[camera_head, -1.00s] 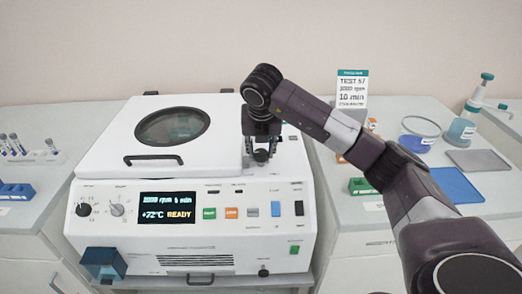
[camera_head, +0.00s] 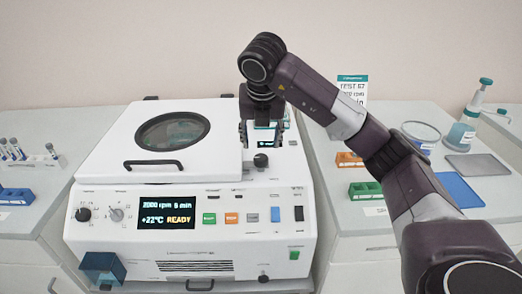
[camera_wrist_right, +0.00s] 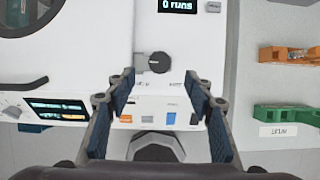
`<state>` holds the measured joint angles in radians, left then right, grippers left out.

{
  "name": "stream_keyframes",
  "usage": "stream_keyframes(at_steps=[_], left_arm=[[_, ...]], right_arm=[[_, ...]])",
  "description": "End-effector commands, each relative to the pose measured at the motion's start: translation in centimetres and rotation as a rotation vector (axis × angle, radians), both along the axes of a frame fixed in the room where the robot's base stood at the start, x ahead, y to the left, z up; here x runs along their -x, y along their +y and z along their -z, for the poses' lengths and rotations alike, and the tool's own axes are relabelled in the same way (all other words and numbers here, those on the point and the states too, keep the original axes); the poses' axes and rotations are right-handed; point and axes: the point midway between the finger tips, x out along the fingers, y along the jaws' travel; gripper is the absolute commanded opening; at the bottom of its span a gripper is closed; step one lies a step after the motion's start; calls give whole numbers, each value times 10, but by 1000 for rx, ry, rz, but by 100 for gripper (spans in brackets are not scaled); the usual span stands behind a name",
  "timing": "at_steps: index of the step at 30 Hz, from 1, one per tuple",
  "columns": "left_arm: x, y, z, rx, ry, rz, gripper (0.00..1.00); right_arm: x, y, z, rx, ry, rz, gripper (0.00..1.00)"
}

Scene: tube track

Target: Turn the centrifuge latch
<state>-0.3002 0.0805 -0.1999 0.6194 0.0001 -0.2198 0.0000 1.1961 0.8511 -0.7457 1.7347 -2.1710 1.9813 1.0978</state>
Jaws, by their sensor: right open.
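The white centrifuge (camera_head: 100,195) stands in the middle, its round-windowed lid (camera_head: 112,150) down. The latch is a small black knob (camera_head: 261,160) on the top deck, right of the lid. It also shows in the right wrist view (camera_wrist_right: 159,62), with a small light tab at its left. My right gripper (camera_head: 261,146) is open and empty above the knob, pointing down. In the right wrist view its fingers (camera_wrist_right: 161,76) are spread, with the knob showing between and beyond their tips. My left gripper is not in view.
The front panel has dials, a screen (camera_head: 166,216) reading READY, and coloured buttons. On the right bench are orange (camera_head: 349,160) and green (camera_head: 365,188) racks, a round dish (camera_head: 420,134) and a dispenser bottle (camera_head: 461,132). A tube rack (camera_head: 35,162) stands at left.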

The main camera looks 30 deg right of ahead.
Motion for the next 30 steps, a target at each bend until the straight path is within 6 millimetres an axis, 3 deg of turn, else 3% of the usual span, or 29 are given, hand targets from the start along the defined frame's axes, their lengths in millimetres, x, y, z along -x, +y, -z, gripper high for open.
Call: stream_keyframes(at_steps=[2,9,30], left_arm=[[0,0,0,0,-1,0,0],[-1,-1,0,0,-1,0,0],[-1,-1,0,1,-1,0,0]], right_arm=[[5,4,-18,1,-5,-1,48],[10,7,-32,2,-3,0,48],[12,8,-34,0,0,0,48]])
